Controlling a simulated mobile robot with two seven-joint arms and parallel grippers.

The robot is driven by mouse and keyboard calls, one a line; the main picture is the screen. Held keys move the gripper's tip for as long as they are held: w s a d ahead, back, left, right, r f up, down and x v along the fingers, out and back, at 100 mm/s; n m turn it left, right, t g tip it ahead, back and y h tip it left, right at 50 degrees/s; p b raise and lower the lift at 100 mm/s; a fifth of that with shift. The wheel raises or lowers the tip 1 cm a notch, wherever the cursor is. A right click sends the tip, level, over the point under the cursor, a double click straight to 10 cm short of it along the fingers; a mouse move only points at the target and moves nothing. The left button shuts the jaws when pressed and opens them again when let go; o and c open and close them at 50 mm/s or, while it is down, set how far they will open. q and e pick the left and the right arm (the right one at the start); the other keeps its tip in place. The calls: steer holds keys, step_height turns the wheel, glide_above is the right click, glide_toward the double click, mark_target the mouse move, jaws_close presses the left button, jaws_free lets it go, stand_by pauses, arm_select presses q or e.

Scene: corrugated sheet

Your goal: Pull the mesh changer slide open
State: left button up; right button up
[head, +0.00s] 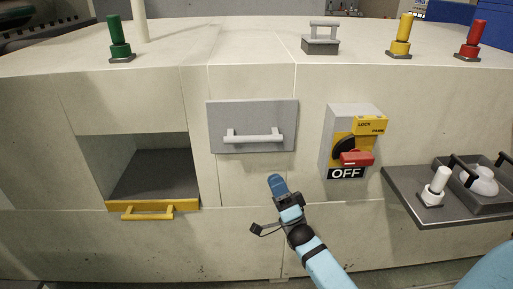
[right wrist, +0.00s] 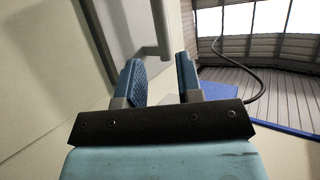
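A grey front panel (head: 228,113) with a light bar handle (head: 252,139) sits in the middle of the machine's pale front, flush with it; I take it to be the mesh changer slide. My right gripper (head: 277,184) is below and slightly right of the handle, apart from it. In the right wrist view, its two blue fingers (right wrist: 159,82) are spread with nothing between them. The handle (right wrist: 161,28) shows just beyond the fingertips, along with part of the grey panel (right wrist: 125,25). My left gripper is not in view.
A yellow-handled tray (head: 150,207) sits in an open recess at left. A switch box (head: 347,145) marked OFF is right of the panel. A dark side shelf (head: 420,208) holds a white-knobbed piece (head: 436,187). Green (head: 118,38), yellow (head: 402,36) and red (head: 473,40) posts stand on top.

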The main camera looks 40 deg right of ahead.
mark_target(256, 139)
steer(key=x, duration=1.2)
steer(key=shift+w+r+b, duration=0.15)
steer(key=shift+r+b, duration=0.2)
steer(key=shift+c, duration=0.4)
jaws_close()
